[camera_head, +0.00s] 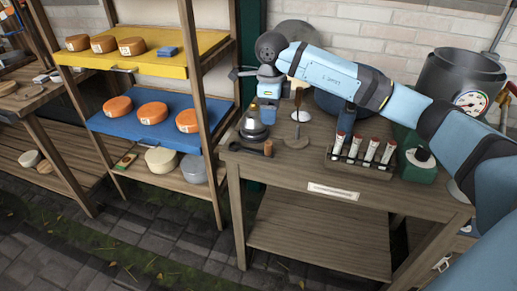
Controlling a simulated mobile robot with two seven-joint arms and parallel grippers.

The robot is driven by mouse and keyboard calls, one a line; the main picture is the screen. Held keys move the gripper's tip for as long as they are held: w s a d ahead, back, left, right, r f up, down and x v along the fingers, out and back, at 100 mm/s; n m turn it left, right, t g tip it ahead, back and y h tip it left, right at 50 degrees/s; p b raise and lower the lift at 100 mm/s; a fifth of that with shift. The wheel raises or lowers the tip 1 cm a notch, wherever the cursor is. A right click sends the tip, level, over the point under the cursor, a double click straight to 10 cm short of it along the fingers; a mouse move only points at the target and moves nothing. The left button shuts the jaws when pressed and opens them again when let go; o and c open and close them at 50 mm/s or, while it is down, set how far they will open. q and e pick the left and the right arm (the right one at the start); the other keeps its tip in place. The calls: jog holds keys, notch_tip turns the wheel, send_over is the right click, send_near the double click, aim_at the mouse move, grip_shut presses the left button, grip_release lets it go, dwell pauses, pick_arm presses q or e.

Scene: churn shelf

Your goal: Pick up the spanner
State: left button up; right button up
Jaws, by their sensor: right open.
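I cannot make out the spanner for certain. A small dark, thin object with a rounded brown end (267,148) lies near the front left edge of the wooden table (330,168); it is too small to identify. My right arm reaches in from the right over the table. My right gripper (267,108) hangs at the table's back left, pointing down, open, with nothing visibly held. My left gripper is not in view.
A stand with a round base (296,138) and a rack of labelled tubes (362,165) stand on the table. A large dark pot with a gauge (462,75) is at the back right. A shelf with a blue board (140,131) holding cheeses is to the left.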

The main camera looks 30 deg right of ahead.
aim_at(269, 142)
notch_tip(269, 142, down, 6)
jog(key=shift+f, duration=0.2)
jog(key=shift+s+a+f+b, duration=0.15)
jog(key=shift+f+b, duration=0.1)
jog(key=shift+f, duration=1.1)
jog(key=shift+s+a+f+b, duration=0.15)
jog(key=shift+f+b, duration=0.1)
jog(key=shift+f, duration=1.05)
jog(key=c, duration=0.9)
